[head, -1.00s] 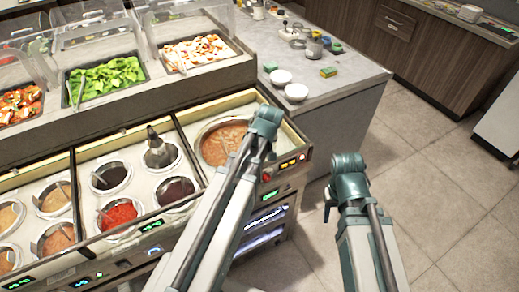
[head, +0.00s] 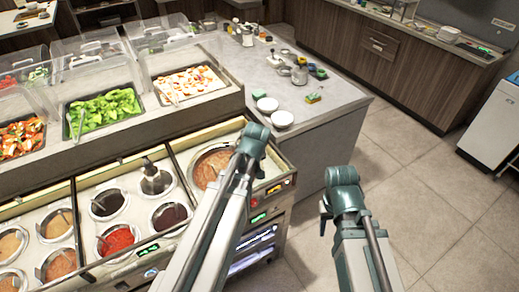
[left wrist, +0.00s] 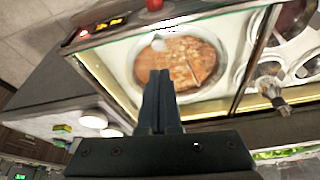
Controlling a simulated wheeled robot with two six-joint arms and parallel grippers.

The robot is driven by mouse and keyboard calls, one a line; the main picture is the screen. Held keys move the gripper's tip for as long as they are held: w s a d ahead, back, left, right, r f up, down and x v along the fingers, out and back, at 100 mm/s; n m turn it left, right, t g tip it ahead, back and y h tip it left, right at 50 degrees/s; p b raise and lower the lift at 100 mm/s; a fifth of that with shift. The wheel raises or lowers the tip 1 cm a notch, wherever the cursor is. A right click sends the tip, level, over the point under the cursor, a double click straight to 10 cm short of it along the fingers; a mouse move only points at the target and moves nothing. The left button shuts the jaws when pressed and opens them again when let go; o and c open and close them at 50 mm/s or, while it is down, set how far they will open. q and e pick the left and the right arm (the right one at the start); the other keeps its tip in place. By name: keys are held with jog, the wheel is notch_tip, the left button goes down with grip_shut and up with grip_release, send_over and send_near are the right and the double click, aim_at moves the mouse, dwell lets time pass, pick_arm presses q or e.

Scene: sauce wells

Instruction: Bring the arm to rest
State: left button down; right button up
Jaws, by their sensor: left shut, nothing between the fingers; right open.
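My left arm's teal joint (head: 252,140) stands in front of the wide well of brown sauce (head: 211,166) in the head view. My left gripper (left wrist: 160,75) is shut and empty in the left wrist view, its dark fingers in line with the same well. In the head view the left fingers are hidden. My right arm's teal joint (head: 343,178) is over the floor, to the right of the counter. Little of my right gripper (head: 324,223) shows beside that arm; it is open, and nothing is seen held.
Smaller sauce wells (head: 117,238) with ladles fill the counter at left, with food trays (head: 103,111) under clear covers behind. A grey side counter (head: 262,72) bears two white bowls (head: 282,118), sponges and jars. The tiled floor (head: 420,190) at right is clear.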

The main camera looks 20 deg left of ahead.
pick_arm(q)
jog(key=s+d+f+m+g, duration=0.1)
jog(key=s+d+m, duration=0.5)
jog(key=d, duration=0.3)
jog(key=s+d+f+m+g+h+b, duration=0.1)
jog(key=s+d+m+g, duration=0.1)
jog(key=s+d+m, duration=0.3)
jog(key=s+d, duration=0.2)
jog(key=d, duration=0.2)
jog(key=shift+s+d+f+m, duration=0.15)
jog(key=shift+s+f+m, duration=0.15)
jog(key=shift+m, duration=0.1)
dwell(1.1)
